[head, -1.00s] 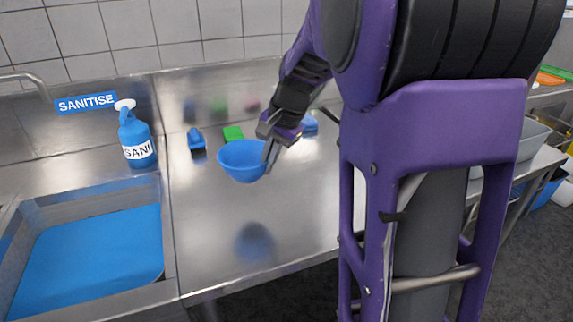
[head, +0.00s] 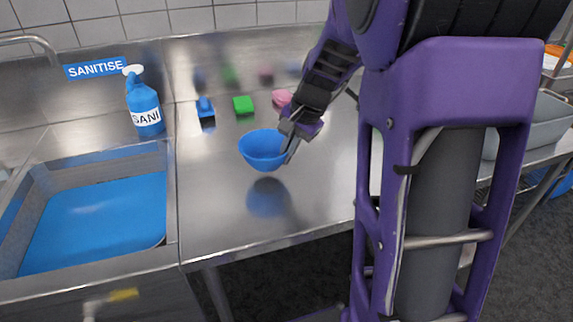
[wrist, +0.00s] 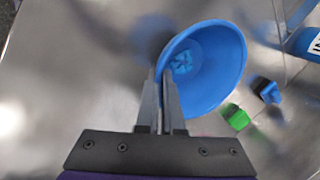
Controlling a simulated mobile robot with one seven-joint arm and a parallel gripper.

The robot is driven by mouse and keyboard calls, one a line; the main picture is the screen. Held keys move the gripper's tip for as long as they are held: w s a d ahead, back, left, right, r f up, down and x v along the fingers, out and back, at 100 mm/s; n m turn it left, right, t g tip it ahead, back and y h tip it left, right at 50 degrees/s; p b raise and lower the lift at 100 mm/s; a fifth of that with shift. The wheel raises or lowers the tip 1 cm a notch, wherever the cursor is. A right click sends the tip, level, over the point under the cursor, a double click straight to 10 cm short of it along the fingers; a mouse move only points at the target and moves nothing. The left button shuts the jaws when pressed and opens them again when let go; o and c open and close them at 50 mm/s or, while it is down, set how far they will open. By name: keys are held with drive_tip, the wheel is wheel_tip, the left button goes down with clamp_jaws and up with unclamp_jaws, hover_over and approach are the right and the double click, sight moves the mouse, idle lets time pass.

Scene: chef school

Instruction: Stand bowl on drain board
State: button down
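A blue bowl (head: 262,150) is held upright, opening upward, above the steel drain board (head: 215,215). Its reflection shows on the metal below it, with a gap between. My gripper (head: 290,146) is shut on the right side of the bowl's rim. In the wrist view the two fingers of my gripper (wrist: 163,105) pinch the wall of the bowl (wrist: 222,62) at its left edge. The inside of the bowl is empty apart from a darker mark at its bottom.
A green sponge (head: 243,105), a blue brush-like item (head: 205,108) and a pink item (head: 282,98) lie at the back of the board. A blue sanitiser bottle (head: 145,105) stands left, behind the sink (head: 95,222) of blue liquid. The board's front is clear.

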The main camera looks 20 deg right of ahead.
drive_tip(key=shift+f, duration=1.6)
drive_tip(key=shift+f+b, duration=0.15)
drive_tip(key=shift+b, duration=0.15)
drive_tip(key=c, duration=1.1)
unclamp_jaws()
drive_tip(key=shift+o, duration=0.2)
drive_tip(key=shift+d+r, duration=0.1)
drive_tip(key=shift+r, duration=0.4)
drive_tip(key=p+v, duration=0.2)
drive_tip(key=v, duration=0.9)
drive_tip(key=shift+s, duration=0.2)
drive_tip(key=shift+d+r, duration=0.15)
